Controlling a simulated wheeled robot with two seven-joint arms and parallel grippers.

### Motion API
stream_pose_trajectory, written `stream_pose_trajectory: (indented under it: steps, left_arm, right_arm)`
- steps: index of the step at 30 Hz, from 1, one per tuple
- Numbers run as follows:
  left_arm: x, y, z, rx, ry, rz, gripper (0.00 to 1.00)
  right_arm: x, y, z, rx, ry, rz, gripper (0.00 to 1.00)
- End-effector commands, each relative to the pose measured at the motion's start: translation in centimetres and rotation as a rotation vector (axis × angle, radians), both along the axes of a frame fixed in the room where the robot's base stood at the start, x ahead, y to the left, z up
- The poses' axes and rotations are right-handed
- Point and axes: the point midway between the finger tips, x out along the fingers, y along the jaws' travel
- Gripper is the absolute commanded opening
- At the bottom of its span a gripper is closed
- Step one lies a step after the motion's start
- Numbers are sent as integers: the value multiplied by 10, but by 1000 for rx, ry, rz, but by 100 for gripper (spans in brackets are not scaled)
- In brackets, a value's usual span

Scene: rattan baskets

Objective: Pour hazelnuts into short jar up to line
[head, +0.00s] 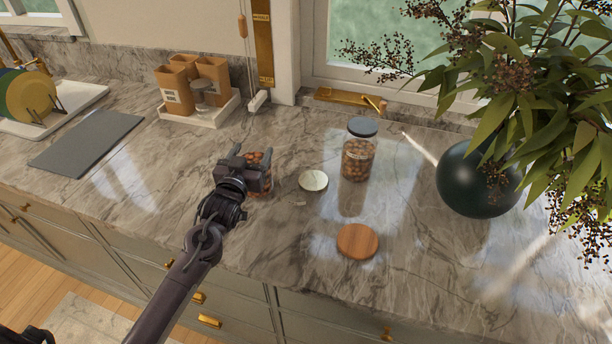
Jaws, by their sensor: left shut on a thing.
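My left gripper (252,158) is shut on a glass jar with brown nuts (264,186), which is mostly hidden behind the gripper. I cannot tell whether this jar touches the counter or how full it is. No fill line can be made out. A closed glass jar (358,160) with a grey-blue lid stands upright to the right, with hazelnuts in it. A pale round lid (313,180) lies on the counter between the two jars. A round wooden lid (357,240) lies nearer the front edge. My right gripper is out of view.
The marble counter (170,200) is clear to the left of my gripper. A dark round vase (478,180) with overhanging leaves stands at right. A white tray (200,115) with wooden canisters is at the back. A grey mat (88,142) and a plate rack lie left.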

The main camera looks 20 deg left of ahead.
Motion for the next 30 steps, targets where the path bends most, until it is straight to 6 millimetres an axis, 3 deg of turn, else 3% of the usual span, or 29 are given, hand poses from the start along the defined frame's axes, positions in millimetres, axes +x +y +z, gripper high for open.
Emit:
stream_pose_trajectory:
  steps: [14,23,30]
  left_arm:
    - [0,-4,4,47,-15,-1,0]
    - [-3,-18,8,185,-43,-1,0]
    - [-6,-29,23,303,-68,1,0]
  right_arm:
    - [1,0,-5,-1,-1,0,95]
    - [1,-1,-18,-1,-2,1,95]
    - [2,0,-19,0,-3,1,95]
